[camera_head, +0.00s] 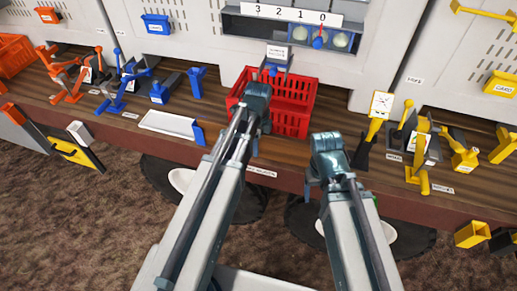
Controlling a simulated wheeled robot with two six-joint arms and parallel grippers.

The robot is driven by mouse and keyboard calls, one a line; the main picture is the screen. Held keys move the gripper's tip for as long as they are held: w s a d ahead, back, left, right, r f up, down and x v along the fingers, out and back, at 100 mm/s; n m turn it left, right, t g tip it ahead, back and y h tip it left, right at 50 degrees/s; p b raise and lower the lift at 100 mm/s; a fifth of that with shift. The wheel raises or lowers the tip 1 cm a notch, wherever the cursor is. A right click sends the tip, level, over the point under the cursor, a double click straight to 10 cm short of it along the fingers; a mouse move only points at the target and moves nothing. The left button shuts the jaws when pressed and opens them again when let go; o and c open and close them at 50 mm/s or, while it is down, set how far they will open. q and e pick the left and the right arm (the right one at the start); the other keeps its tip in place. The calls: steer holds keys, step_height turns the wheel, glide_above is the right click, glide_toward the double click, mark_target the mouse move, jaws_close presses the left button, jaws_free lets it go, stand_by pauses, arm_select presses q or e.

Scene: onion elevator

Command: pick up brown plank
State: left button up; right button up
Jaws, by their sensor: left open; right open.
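I cannot make out a separate brown plank in the head view; the brown wooden bench top (225,85) runs across the scene. My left gripper (258,98) is in front of the red crate, near its left side, and is open. My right gripper (326,145) is open near the bench's front edge, right of the crate. The arms hide much of both sets of fingers, and I see nothing held in either. My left arm covers part of the crate and bench front.
A red slatted crate (296,92) stands mid-bench below a numbered panel (290,14). A white tray (168,125) and blue and orange tools are left; yellow tools (424,150) are right. Round stools (400,235) stand below. Brown carpet is in front.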

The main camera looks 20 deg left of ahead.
arm_select(q)
steer(key=shift+f, duration=0.15)
jaws_close()
stand_by(1.4)
